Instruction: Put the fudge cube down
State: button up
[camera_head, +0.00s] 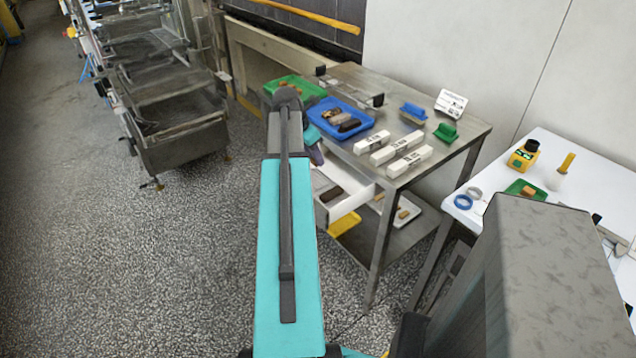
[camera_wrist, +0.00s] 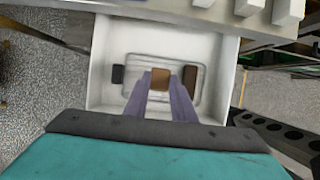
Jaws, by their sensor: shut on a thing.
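The fudge cube (camera_wrist: 160,79) is a brown block between the fingertips of my gripper (camera_wrist: 161,86) in the wrist view. My gripper is shut on it, over an open white drawer (camera_wrist: 210,107). An outlined recess or tray shows in the drawer below. A dark block (camera_wrist: 190,77) sits just right of the cube and another dark block (camera_wrist: 118,74) lies to the left. I cannot tell whether the cube touches the drawer floor. In the head view the drawer (camera_head: 352,203) juts from the steel table, and my arm hides the cube.
The steel table (camera_head: 455,120) holds a blue tray (camera_head: 367,122) of dark bars, a green tray (camera_head: 296,84) and several white blocks (camera_head: 408,163). A yellow tray (camera_head: 343,226) and a white tray (camera_head: 414,222) are below. A white table (camera_head: 592,165) stands at right.

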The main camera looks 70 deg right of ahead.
jog(key=shift+f+p, duration=0.4)
jog(key=shift+f, duration=2.3)
jog(key=shift+f, duration=0.1)
jog(key=shift+f+p, duration=0.3)
jog(key=shift+f, duration=1.5)
jog(key=shift+f, duration=0.15)
jog(key=o, duration=0.8)
jog(key=shift+b+v, duration=0.75)
jog(key=shift+v, duration=5.45)
